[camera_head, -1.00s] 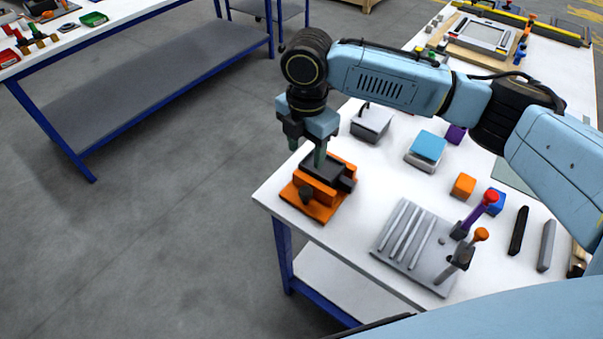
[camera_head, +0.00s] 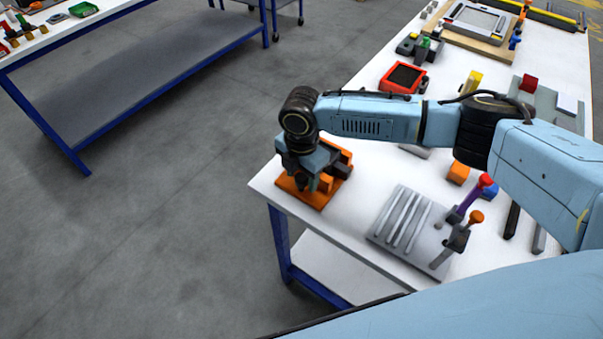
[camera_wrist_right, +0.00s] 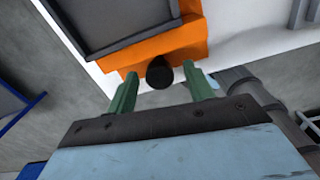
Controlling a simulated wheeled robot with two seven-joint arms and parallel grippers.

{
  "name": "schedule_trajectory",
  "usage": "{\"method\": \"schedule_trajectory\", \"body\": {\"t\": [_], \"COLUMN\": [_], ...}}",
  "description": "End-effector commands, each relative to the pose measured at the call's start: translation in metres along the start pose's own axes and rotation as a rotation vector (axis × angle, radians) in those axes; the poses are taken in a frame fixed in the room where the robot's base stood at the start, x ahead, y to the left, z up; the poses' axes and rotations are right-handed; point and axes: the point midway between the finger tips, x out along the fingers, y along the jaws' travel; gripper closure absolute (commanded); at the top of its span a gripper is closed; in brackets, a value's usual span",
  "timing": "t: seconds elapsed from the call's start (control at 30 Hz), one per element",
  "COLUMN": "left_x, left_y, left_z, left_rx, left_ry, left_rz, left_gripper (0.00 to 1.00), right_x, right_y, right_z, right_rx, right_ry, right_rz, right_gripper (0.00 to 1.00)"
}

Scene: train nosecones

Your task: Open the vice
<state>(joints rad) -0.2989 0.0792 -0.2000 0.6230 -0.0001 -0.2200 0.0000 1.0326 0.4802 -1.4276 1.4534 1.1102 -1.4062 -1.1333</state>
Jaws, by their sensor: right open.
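The orange vice (camera_head: 314,200) with dark grey parts stands on the near left corner of the white table. In the right wrist view, its orange body (camera_wrist_right: 150,50) carries a dark grey block, and a round black knob (camera_wrist_right: 159,73) sticks out towards me. My right gripper (camera_wrist_right: 161,72) is open, with one green finger on each side of the knob. I cannot tell whether the fingers touch it. In the head view my right gripper and wrist hide much of the vice. My left gripper is not in view.
A grey grooved plate (camera_head: 403,230) with purple and orange handled tools (camera_head: 466,203) is right of the vice. An orange block (camera_head: 458,172) and a red tray (camera_head: 404,77) are farther back. The floor left of the table is clear.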

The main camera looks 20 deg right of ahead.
Motion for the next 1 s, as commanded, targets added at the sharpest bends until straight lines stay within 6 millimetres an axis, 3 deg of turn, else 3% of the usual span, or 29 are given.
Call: {"method": "schedule_trajectory", "body": {"t": [0.17,0.5,0.77,1.0], "left_x": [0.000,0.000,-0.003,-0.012], "left_y": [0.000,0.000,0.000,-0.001], "left_z": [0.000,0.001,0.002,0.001], "left_rx": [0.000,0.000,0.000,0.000], "left_ry": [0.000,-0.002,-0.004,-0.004], "left_rz": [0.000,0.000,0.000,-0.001], "left_gripper": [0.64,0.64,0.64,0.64], "right_x": [0.000,0.000,-0.001,-0.002], "right_y": [0.000,0.000,0.000,0.000], "right_z": [0.000,0.000,0.000,0.000], "right_rx": [0.000,0.000,-0.029,-0.157], "right_ry": [0.000,0.000,0.000,0.001], "right_rz": [0.000,0.000,-0.001,-0.001], "right_gripper": [0.48,0.91,0.92,0.92]}}
